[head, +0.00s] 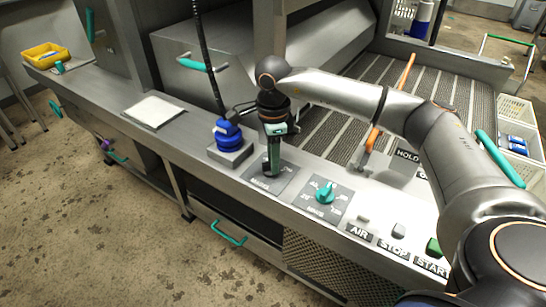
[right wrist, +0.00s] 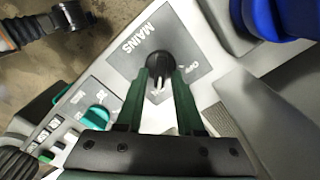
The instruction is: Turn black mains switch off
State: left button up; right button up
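The black mains switch (right wrist: 168,66) is a round knob on a grey plate (right wrist: 137,43) marked MAINS, with ON lettered beside it in the right wrist view. A white mark shows on its lower part, between my fingers. My right gripper (right wrist: 162,78) has its two green fingers apart, with tips at the near side of the knob, one on each side of the mark. I cannot tell whether they touch it. In the head view, my right gripper (head: 272,172) points down at the mains plate (head: 265,186) and hides most of the knob.
A teal rotary knob (head: 324,191) is just right of the mains plate. A blue fitting (head: 228,133) stands close behind left. AIR, STOP (head: 398,230) and START (head: 433,246) buttons lie along the panel to the right. The steel ledge holds a white sheet (head: 154,112) further left.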

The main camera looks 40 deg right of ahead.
grip_shut()
jog(key=shift+n, duration=0.3)
dwell(0.3)
jog(key=n, duration=0.3)
jog(key=shift+w+n, duration=0.1)
jog(key=shift+n, duration=0.2)
jog(key=n, duration=0.4)
jog(key=shift+w+n, duration=0.15)
jog(key=shift+n, duration=0.15)
jog(key=n, duration=0.4)
jog(key=shift+w+a+n, duration=0.1)
jog(key=shift+n, duration=0.2)
jog(key=shift+a+n+b, duration=0.1)
jog(key=shift+n+b, duration=0.2)
jog(key=shift+n, duration=1.9)
jog(key=shift+o, duration=1.2)
grip_release()
